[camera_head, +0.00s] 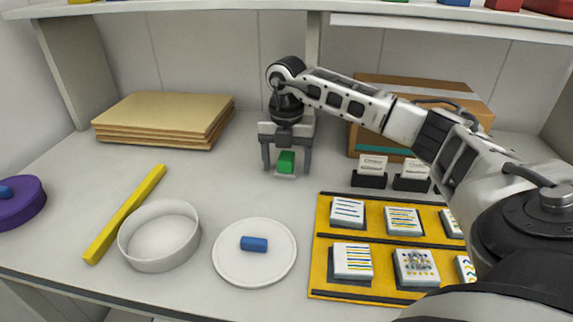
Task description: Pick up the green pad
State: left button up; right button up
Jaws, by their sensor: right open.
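The green pad (286,161) is a small green block near the back middle of the worktop, seen between the fingers of my right gripper (287,163). My right gripper points down and is open, with one finger to each side of the pad. A gap shows between the pad and each finger. A small pale base seems to lie under the pad. My left gripper is not in view.
A white plate (232,272) with a blue block (254,244), a white round dish (159,260) and a yellow bar (125,214) lie in front and left. A yellow tray (322,274) holds several cards. Boards (160,141) and a cardboard box (370,92) stand behind.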

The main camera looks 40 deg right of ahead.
aim_at(286, 155)
jog(key=c, duration=1.1)
jog(key=shift+r, duration=0.15)
jog(key=shift+r, duration=0.25)
notch_tip(286, 155, up, 2)
jog(key=shift+r, duration=0.1)
jog(key=s+a+r, duration=1)
jog(key=shift+p, duration=0.35)
